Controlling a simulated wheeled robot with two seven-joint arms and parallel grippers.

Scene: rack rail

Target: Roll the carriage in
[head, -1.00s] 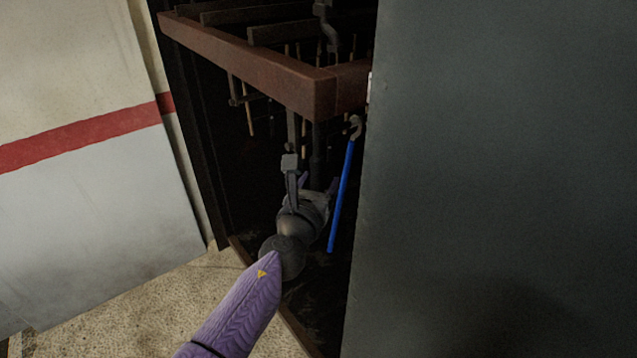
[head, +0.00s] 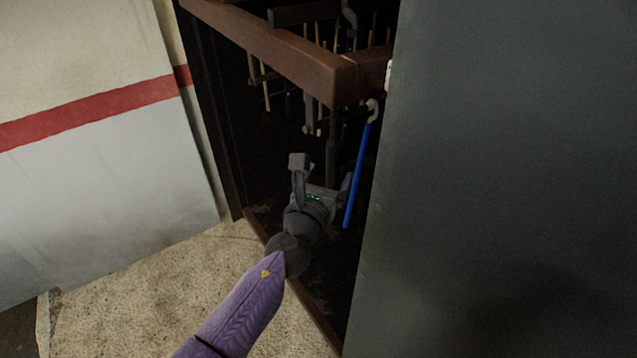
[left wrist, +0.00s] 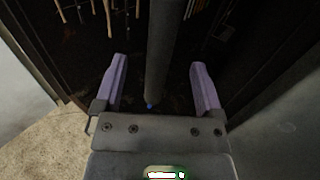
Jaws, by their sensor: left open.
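A reddish-brown beam frame (head: 290,52) with dark bars and hanging rods stands in the dark opening. It may be the carriage; I cannot tell for sure. A dark upright post (head: 332,143) drops below its front corner. A blue rod (head: 357,178) with a grey hooked top hangs beside the post. My left gripper (head: 329,178) is open, low in the opening and just left of the blue rod. In the left wrist view, a dark post (left wrist: 164,45) shows between the spread purple fingers (left wrist: 159,75), with no visible grip on it. My right gripper is not seen.
A large grey panel (head: 510,180) fills the right side, close to the blue rod. A pale wall with a red stripe (head: 95,112) is at left. A brown sill (head: 313,308) edges the opening. The speckled floor (head: 150,300) is clear.

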